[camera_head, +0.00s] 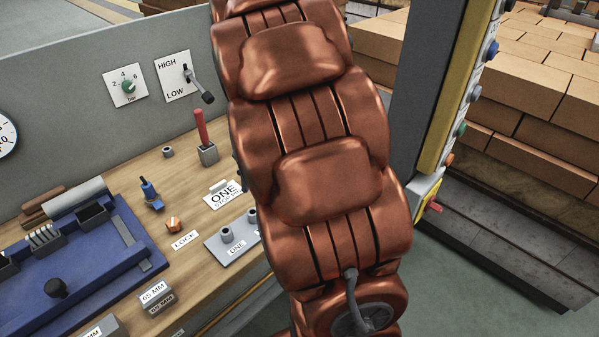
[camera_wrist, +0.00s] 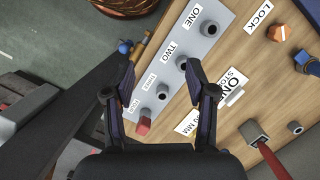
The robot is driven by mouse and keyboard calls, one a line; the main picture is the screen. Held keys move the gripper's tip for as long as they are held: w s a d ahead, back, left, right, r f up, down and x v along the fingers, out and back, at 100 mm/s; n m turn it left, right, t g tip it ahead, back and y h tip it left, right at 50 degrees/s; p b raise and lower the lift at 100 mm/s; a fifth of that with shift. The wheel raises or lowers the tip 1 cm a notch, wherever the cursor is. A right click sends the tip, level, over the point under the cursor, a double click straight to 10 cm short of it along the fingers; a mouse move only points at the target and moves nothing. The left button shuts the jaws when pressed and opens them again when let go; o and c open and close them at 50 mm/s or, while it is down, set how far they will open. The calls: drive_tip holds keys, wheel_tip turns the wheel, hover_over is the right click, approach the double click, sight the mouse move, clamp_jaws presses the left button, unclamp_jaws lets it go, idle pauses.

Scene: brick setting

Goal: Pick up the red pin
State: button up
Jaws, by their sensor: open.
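A tall red pin (camera_head: 200,127) stands upright in a small grey block (camera_head: 208,155) on the wooden bench. In the wrist view the red pin (camera_wrist: 271,160) and its block (camera_wrist: 254,132) are at the lower right, outside my fingers. A short red-topped piece (camera_wrist: 143,125) also shows there, at the lower end of the labelled grey plate (camera_wrist: 208,47); I cannot tell what it is. My gripper (camera_wrist: 161,76) is open and empty above the plate's edge. My arm hides the gripper in the head view.
A blue fixture tray (camera_head: 85,262) lies on the bench at left. A lever (camera_head: 200,88) and a dial (camera_head: 128,87) are on the back panel. A yellow-edged post (camera_head: 455,95) with coloured knobs stands at right, before stacked bricks (camera_head: 545,75).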

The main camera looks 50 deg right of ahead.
drive_tip(key=w+d+f+m+t+y+p, duration=0.1)
drive_tip(key=w+d+f+m, duration=0.1)
drive_tip(key=d, duration=0.5)
drive_tip(key=w+d+f+m, duration=0.1)
drive_tip(key=d+m, duration=0.2)
drive_tip(key=d, duration=0.4)
drive_tip(key=w+d+f+m+t+y+p, duration=0.1)
drive_tip(key=w+d+f+m, duration=0.1)
drive_tip(key=d, duration=0.4)
drive_tip(key=shift+w+p+x, duration=0.1)
drive_tip(key=shift+p+x, duration=0.65)
drive_tip(key=shift+x, duration=1.05)
drive_tip(key=shift+w+p+x, duration=0.15)
drive_tip(key=shift+p+x, duration=0.6)
drive_tip(key=shift+x, duration=1.05)
drive_tip(key=shift+d, duration=0.15)
clamp_jaws()
